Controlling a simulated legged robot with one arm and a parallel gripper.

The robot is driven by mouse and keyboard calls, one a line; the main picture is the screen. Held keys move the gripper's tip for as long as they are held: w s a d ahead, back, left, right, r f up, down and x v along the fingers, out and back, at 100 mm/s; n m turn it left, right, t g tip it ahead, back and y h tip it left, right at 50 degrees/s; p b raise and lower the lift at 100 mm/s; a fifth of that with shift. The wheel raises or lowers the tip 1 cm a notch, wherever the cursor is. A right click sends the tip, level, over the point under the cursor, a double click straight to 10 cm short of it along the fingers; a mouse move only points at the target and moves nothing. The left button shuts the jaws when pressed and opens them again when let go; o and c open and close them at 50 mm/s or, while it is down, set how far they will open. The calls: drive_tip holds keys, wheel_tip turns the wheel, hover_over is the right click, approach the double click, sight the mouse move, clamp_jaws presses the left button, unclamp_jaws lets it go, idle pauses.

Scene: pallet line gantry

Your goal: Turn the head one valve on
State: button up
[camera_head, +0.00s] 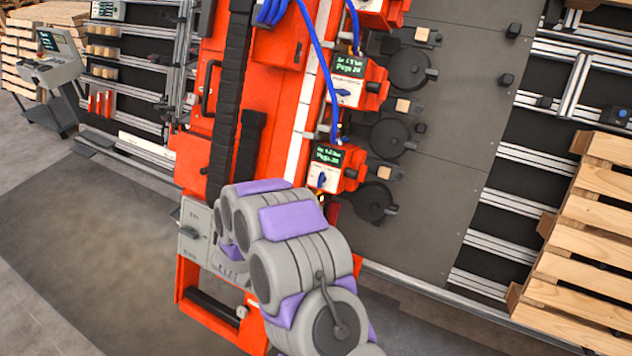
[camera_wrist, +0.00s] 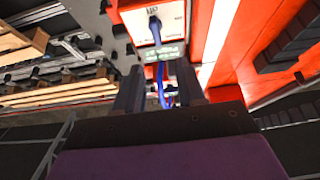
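Orange heads stack up the gantry, each with a green-text display and a white panel. The lowest head has a blue valve knob (camera_head: 322,180); the middle head has another blue valve knob (camera_head: 344,92). I cannot read which is head one. In the head view my arm ends just below the lowest head and hides my gripper. In the wrist view my gripper (camera_wrist: 158,85) has its two dark fingers apart, with nothing held between them. A blue valve knob (camera_wrist: 155,24) on a white panel (camera_wrist: 158,15) lies beyond the fingertips, apart from them.
Blue hoses (camera_head: 322,60) hang beside the heads. Dark round discs (camera_head: 390,138) stand out from the grey plate to their right. Wooden pallets (camera_head: 580,240) stand at the right. A console (camera_head: 52,68) stands at the far left. The floor at left is clear.

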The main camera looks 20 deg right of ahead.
sight(320, 177)
drive_tip(key=b+x, duration=0.1)
drive_tip(key=x, duration=0.8)
drive_tip(key=shift+d+b, duration=0.3)
drive_tip(key=shift+d, duration=0.1)
drive_tip(key=shift+w+d, duration=0.4)
drive_tip(key=shift+w, duration=0.1)
clamp_jaws()
